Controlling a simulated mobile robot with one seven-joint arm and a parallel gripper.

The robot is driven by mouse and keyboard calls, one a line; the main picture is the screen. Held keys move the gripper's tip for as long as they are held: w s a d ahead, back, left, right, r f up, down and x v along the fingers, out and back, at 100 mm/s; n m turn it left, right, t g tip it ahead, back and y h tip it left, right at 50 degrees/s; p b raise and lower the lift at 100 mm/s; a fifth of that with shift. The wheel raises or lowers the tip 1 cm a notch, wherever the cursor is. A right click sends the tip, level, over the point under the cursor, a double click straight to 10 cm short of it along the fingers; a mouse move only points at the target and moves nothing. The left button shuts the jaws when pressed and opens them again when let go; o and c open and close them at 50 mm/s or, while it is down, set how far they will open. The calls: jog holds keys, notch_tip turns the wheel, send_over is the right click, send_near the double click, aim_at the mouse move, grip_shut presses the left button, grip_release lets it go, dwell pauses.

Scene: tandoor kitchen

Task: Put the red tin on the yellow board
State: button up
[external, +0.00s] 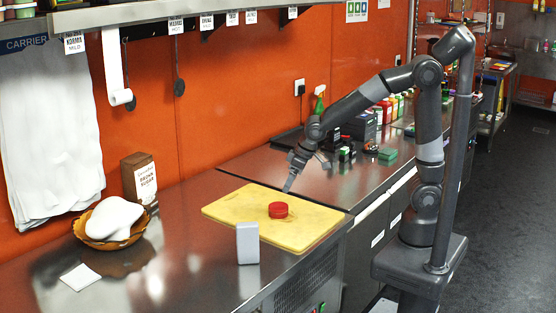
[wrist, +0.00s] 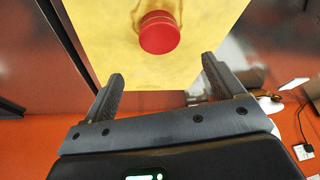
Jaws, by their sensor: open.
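The red tin (external: 278,210) is short and round and stands on the yellow board (external: 226,210), right of the board's middle. The board lies flat on the steel counter. In the wrist view the red tin (wrist: 159,33) sits on the yellow board (wrist: 110,40), beyond my fingertips. My gripper (external: 288,188) is above the board's back right edge, apart from the tin. In the wrist view my gripper (wrist: 162,85) has its two fingers spread with nothing between them.
A grey-white box (external: 247,243) stands at the board's front edge. A basket (external: 110,240) with a white bundle and a brown sugar box (external: 139,180) are at the left. Bottles and small boxes crowd the counter behind my arm. The counter left of the board is mostly clear.

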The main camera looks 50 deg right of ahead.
jog(key=s+d+r+m, duration=0.1)
jog(key=s+d+r, duration=0.2)
jog(key=d, duration=0.3)
jog(key=s+d+r+m, duration=0.1)
jog(key=s+d+r, duration=0.1)
jog(key=d+r, duration=0.35)
jog(key=s+d+m+t+h, duration=0.1)
jog(key=s+d+m, duration=0.1)
jog(key=s+d, duration=0.9)
jog(key=shift+s+d+r+m+t+h, duration=0.15)
jog(key=shift+s+r+m+t+h, duration=0.15)
jog(key=shift+s+r+h, duration=0.15)
